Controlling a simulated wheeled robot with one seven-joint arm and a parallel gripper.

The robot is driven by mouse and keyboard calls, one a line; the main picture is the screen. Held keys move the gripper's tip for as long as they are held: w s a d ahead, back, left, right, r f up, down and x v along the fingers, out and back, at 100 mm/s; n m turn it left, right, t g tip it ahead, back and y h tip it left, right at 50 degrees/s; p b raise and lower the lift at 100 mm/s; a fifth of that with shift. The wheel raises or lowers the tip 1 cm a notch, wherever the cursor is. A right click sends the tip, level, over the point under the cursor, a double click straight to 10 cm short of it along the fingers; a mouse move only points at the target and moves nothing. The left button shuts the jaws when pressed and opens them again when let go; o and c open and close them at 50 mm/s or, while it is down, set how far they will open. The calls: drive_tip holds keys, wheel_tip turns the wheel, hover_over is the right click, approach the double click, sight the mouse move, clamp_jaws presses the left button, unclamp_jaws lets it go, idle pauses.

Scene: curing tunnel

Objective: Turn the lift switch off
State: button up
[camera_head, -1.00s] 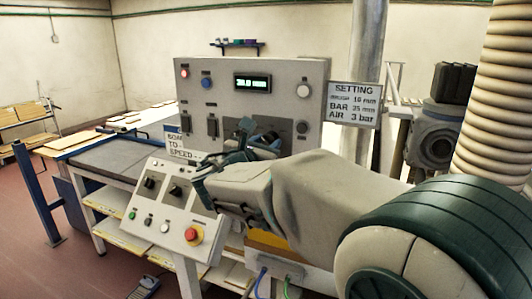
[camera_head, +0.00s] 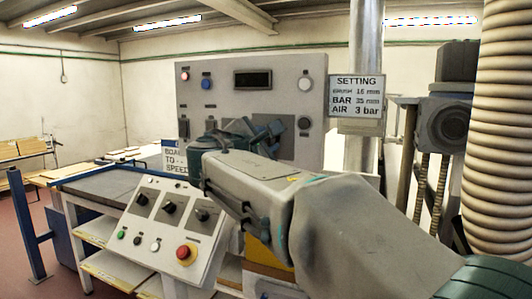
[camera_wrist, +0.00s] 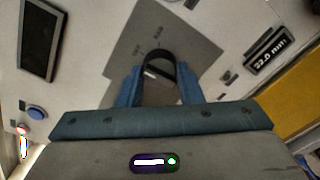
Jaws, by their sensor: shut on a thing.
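A dark grey plate (camera_wrist: 205,62) is on the front of the control cabinet. A black switch handle (camera_wrist: 158,58) stands out from it in the wrist view, with small marks beside it that I cannot read. I take this to be the lift switch. My gripper (camera_wrist: 158,88) has its two blue fingers on either side of the handle, shut on it. In the head view my gripper (camera_head: 262,136) is against the cabinet's plate (camera_head: 284,150), and my arm hides much of the switch. The upper display (camera_head: 252,79) is dark, also in the wrist view (camera_wrist: 40,40).
A lower display (camera_wrist: 268,50) reads 22.0 mm. The cabinet (camera_head: 228,72) carries a blue button (camera_head: 206,84) and a red lamp (camera_head: 185,75). A sloped console (camera_head: 150,232) with knobs and a red stop button (camera_head: 186,253) stands front left. A setting sign (camera_head: 356,96) hangs right.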

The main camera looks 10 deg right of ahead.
drive_tip(key=shift+m, duration=0.3)
drive_tip(key=o, duration=1)
drive_tip(key=b+v, duration=0.2)
drive_tip(key=v, duration=1.1)
drive_tip(key=shift+s+a, duration=0.25)
drive_tip(key=shift+s, duration=0.1)
